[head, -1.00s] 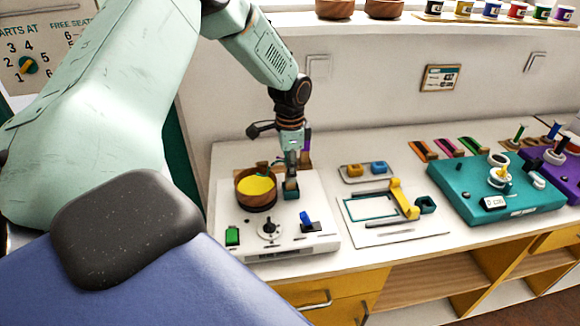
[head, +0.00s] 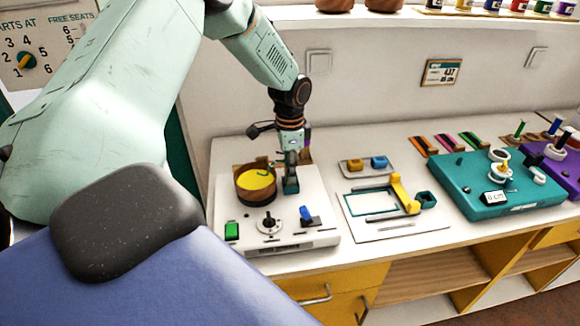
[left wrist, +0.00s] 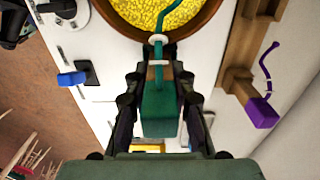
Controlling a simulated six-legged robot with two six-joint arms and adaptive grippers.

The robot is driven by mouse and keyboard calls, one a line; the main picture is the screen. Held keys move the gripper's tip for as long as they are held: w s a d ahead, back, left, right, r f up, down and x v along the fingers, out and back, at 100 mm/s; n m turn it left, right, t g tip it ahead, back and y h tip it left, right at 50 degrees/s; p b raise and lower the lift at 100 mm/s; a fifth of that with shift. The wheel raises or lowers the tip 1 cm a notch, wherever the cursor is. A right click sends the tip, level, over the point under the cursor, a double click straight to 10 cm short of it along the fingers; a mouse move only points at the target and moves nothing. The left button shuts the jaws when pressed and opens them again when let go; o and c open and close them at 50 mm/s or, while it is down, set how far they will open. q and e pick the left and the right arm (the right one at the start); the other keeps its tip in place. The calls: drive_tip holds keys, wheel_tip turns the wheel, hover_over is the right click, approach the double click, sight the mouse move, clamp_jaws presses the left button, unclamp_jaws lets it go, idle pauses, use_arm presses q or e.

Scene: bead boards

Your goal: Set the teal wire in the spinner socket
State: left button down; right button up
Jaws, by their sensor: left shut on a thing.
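My left gripper (head: 290,172) is shut on the teal block of the teal wire (head: 291,186), just right of the spinner bowl. In the left wrist view the teal block (left wrist: 160,112) sits between the fingers (left wrist: 160,90). Its thin teal wire rises past a pale ring and bends over the yellow beads. The wooden bowl (head: 257,198) stands on the white spinner base (head: 285,232). The socket is not clearly visible, so I cannot tell whether the block is seated. My right gripper is out of view.
The base carries a green switch (head: 232,230), a black knob (head: 269,224) and a blue lever (head: 306,214). A purple wire (left wrist: 262,112) hangs at a wooden rack (left wrist: 240,62) behind. A white board (head: 400,228) and a teal board (head: 480,180) lie to the right.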

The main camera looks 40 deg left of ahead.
use_arm(q)
drive_tip(key=shift+f, duration=0.25)
drive_tip(key=c, duration=1.1)
unclamp_jaws()
drive_tip(key=shift+o, duration=0.2)
drive_tip(key=shift+r, duration=0.1)
wheel_tip(320, 180, up, 7)
drive_tip(key=p, duration=0.7)
